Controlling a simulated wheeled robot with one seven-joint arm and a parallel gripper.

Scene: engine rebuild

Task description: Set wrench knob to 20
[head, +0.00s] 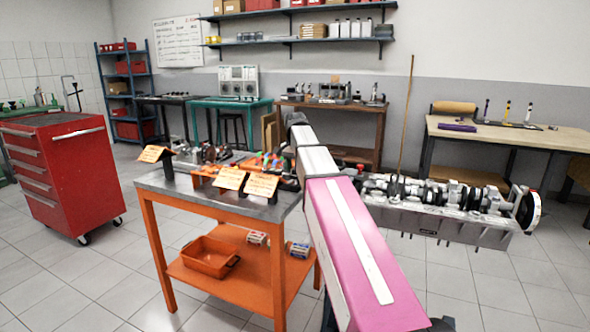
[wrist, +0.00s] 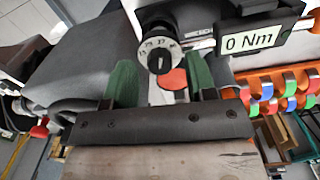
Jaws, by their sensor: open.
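The wrench knob (wrist: 160,62) is a small black knob with a light pointer mark, in front of a white dial (wrist: 159,49) with small numbers. I cannot read for sure which number it points at. A display (wrist: 249,41) to its right reads "0 Nm". My gripper (wrist: 160,74) is open, with one green finger on each side of the knob in the wrist view. I cannot tell whether either finger touches it. In the head view my pink arm reaches over the orange bench, and the gripper and knob are not clearly visible.
The orange bench (head: 165,188) has a grey top with orange label cards (head: 230,179) and small tools. Coloured handles (wrist: 270,92) stand right of my fingers. An engine block (head: 440,228) is to the right, a red tool cabinet (head: 62,180) to the left.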

